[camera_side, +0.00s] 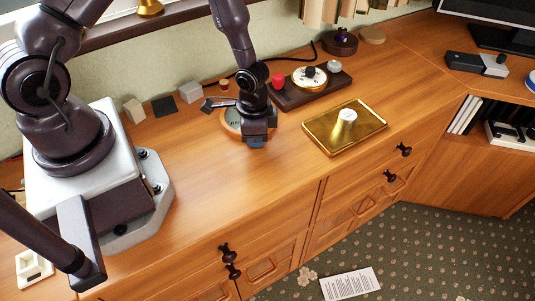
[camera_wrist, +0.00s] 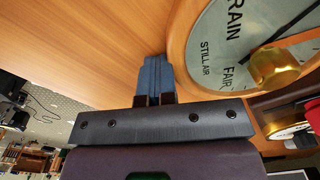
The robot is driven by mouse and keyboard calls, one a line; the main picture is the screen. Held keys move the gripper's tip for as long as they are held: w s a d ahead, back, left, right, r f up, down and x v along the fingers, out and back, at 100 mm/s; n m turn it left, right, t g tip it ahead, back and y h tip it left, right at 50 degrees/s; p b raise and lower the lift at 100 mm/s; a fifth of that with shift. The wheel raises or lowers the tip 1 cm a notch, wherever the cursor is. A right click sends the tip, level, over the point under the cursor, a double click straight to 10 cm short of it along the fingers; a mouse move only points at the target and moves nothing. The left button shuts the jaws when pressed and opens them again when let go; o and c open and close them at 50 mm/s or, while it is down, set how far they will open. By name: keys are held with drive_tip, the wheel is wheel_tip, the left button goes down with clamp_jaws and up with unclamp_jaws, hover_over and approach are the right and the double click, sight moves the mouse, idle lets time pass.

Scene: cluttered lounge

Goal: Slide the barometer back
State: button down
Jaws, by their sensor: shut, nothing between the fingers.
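The barometer (camera_side: 233,121) is a round wooden-rimmed dial lying on the wooden cabinet top, partly hidden behind my gripper in the side view. In the wrist view the barometer (camera_wrist: 250,45) fills the upper right, with a pale face lettered "RAIN", "FAIR" and "STILL AIR" and a brass knob at its centre. My gripper (camera_side: 257,144) points down at the barometer's near right side. In the wrist view my gripper's blue fingertips (camera_wrist: 154,75) are together and empty, beside the wooden rim. I cannot tell whether they touch it.
A dark wooden base (camera_side: 300,95) with a red knob and a gold-and-white dial stands to the right. Small blocks (camera_side: 190,92) stand along the wall behind. The cabinet top in front is clear.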

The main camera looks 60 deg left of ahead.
drive_tip(key=shift+a, duration=0.3)
drive_tip(key=shift+d+r, duration=0.1)
drive_tip(key=shift+d, duration=0.75)
drive_tip(key=shift+r, duration=3.4)
drive_tip(key=shift+s+a, duration=0.1)
drive_tip(key=shift+s, duration=0.1)
drive_tip(key=s+a+r+n+g+y, duration=0.1)
drive_tip(key=s+a+r+n, duration=0.15)
drive_tip(key=r, duration=0.35)
drive_tip(key=s+a+r+n+y, duration=0.1)
drive_tip(key=s+a+r, duration=0.2)
drive_tip(key=r, duration=0.2)
drive_tip(key=s+d+r+n+t+h, duration=0.1)
drive_tip(key=s+r+t, duration=0.2)
drive_tip(key=r, duration=0.5)
drive_tip(key=s+d+r+n+t+h, duration=0.1)
drive_tip(key=s+r+t, duration=0.2)
drive_tip(key=r, duration=0.6)
drive_tip(key=shift+s+d+t, duration=0.3)
drive_tip(key=shift+d, duration=0.05)
